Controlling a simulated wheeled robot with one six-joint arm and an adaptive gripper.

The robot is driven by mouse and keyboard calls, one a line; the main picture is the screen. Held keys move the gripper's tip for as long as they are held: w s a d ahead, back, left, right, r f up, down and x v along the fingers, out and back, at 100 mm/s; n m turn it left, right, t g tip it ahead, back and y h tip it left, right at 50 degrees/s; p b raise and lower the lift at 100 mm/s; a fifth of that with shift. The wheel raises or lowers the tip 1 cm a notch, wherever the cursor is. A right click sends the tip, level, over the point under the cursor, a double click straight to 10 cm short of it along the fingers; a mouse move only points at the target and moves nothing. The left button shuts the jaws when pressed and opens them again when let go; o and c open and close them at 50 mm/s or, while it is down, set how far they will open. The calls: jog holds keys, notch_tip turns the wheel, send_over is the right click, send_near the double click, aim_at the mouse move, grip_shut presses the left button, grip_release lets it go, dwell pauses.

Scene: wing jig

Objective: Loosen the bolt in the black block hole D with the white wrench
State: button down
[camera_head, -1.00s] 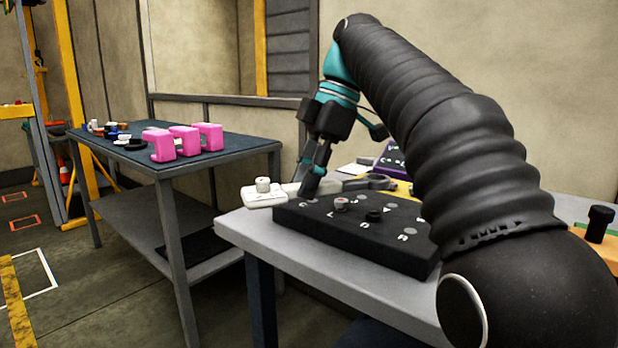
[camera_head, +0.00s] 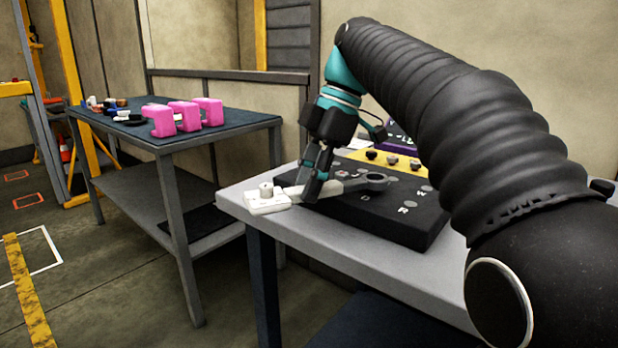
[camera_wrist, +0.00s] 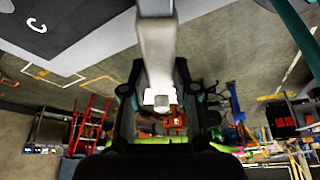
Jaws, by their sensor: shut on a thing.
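My gripper (camera_head: 312,185) is shut on the handle of the wrench (camera_head: 350,186), which is pale grey-white. The wrench has a white block with a round knob at its left end (camera_head: 267,199) and a dark-edged ring head at its right end. The handle lies across the view over the black block (camera_head: 420,236), with the ring above the block's far part; I cannot tell if they touch. The bolt in hole D is not distinguishable. The wrist view shows the wrench shaft (camera_wrist: 157,50) between the fingers and part of a dark lettered surface at upper left.
A yellow block (camera_head: 383,163) with several dark bolts and a purple block (camera_head: 400,138) stand behind the black block on the grey table (camera_head: 250,219). A second table (camera_head: 240,143) at left holds pink blocks (camera_head: 185,115) and small parts. The floor between is clear.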

jog(key=shift+f, duration=0.1)
dwell(0.4)
jog(key=shift+f+b, duration=0.55)
jog(key=shift+f, duration=0.15)
jog(key=shift+s+d+n+g+h, duration=0.2)
jog(key=shift+s+d+n, duration=0.15)
jog(key=shift+s+n, duration=0.25)
jog(key=shift+s+d+n+g+h, duration=0.1)
jog(key=shift+s+d+n+g, duration=0.1)
jog(key=shift+s+d+n, duration=0.3)
jog(key=shift+s+a+r, duration=0.1)
jog(key=shift+s+d+r+n+g+h+p, duration=0.15)
jog(key=shift+s+d+n+g+h+p, duration=0.25)
jog(key=shift+s+d+n, duration=0.75)
jog(key=shift+w+a, duration=0.2)
jog(key=shift+a, duration=0.1)
jog(key=shift+w, duration=0.1)
